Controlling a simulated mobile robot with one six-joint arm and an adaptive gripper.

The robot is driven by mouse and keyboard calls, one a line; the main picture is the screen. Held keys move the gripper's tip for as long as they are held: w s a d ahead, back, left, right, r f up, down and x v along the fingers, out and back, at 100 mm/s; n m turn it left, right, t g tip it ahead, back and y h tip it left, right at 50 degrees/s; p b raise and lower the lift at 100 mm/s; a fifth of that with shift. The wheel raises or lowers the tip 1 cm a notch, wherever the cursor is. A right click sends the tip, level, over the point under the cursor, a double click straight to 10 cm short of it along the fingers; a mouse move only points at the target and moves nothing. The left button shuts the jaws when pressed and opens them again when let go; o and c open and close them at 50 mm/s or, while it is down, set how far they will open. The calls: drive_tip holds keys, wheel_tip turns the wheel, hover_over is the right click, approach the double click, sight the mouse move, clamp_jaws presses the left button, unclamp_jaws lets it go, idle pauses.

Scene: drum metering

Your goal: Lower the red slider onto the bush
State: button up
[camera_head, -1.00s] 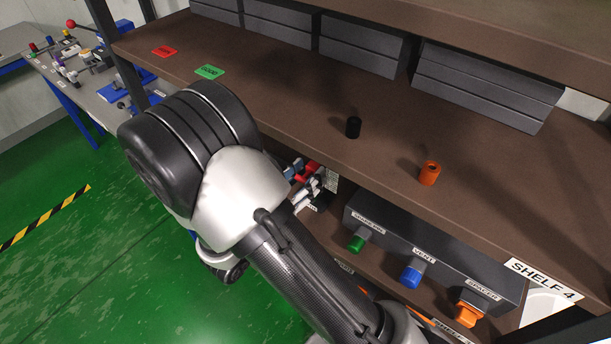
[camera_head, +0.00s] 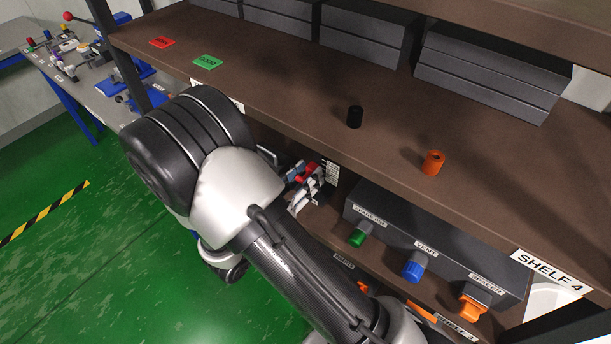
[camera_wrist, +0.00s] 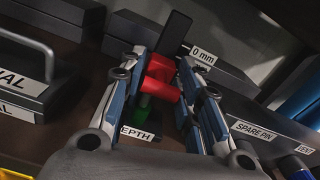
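The red slider (camera_wrist: 160,82) is on a dark upright post (camera_wrist: 173,35) in the wrist view. My gripper (camera_wrist: 163,88) has a blue-padded finger on each side of the slider, and the fingers look closed on it. A green piece (camera_wrist: 141,112), apparently the bush, shows just below the slider beside the DEPTH label (camera_wrist: 137,134). Any gap between slider and green piece is hard to judge. In the head view the slider (camera_head: 309,171) shows small and partly covered, between my gripper's fingers (camera_head: 304,184) under the upper shelf; the bush cannot be made out there.
A dark box with green (camera_head: 357,238), blue (camera_head: 412,270) and orange (camera_head: 471,308) parts stands right of my gripper. A black cylinder (camera_head: 355,117) and an orange one (camera_head: 433,162) stand on the brown shelf (camera_head: 290,95) above. A handled block (camera_wrist: 30,70) is at left in the wrist view.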

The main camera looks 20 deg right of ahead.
drive_tip(key=shift+o, duration=1.4)
drive_tip(key=v, duration=1.2)
